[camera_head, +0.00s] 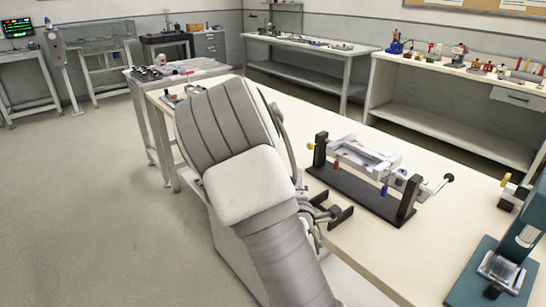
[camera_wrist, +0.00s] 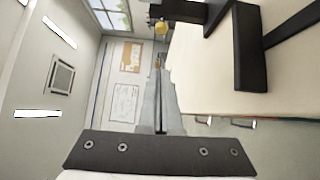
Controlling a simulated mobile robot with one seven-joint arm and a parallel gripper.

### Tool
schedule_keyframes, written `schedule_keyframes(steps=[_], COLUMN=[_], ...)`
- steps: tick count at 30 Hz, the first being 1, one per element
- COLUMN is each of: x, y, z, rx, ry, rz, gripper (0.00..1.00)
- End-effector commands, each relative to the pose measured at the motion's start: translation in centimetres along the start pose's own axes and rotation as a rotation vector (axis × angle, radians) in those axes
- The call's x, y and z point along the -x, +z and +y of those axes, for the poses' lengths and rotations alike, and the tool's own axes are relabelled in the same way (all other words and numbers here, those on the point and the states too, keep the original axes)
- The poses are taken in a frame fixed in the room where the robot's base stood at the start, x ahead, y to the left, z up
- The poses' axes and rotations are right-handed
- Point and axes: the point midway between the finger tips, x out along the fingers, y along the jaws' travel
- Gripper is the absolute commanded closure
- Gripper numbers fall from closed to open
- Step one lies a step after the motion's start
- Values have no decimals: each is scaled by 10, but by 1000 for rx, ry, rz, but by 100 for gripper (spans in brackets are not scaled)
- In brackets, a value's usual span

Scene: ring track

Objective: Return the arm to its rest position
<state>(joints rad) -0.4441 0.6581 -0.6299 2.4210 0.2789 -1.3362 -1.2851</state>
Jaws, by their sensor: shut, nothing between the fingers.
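My arm (camera_head: 247,185), white and grey, rises through the middle of the head view, bent over the left edge of the long bench. My gripper (camera_wrist: 158,68) points away from the wrist camera, its two grey fingers together with nothing between them.
The long bench (camera_head: 375,245) holds a dark-based fixture (camera_head: 365,190) close right of my arm and a teal press (camera_head: 500,270) at the front right. In the wrist view, a black frame (camera_wrist: 250,50) stands near the fingers. Open floor (camera_head: 90,210) lies to the left.

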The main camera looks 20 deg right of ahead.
Motion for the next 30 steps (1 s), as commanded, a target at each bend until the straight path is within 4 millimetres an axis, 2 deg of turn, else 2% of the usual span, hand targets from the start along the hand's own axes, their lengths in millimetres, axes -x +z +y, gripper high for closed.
schedule_keyframes(steps=[4, 7, 11, 17, 23, 30], x=[0, 0, 5, 26, 63, 127], y=[1, 1, -1, -16, -34, -46], z=[1, 1, 0, 8, 28, 59], rx=[-24, -107, -303, -623, -876, -1078], ry=[-12, -61, -183, -397, -601, -825], rz=[-4, -17, -40, -69, -96, -158], gripper=[100, 100, 100, 100, 100, 100])
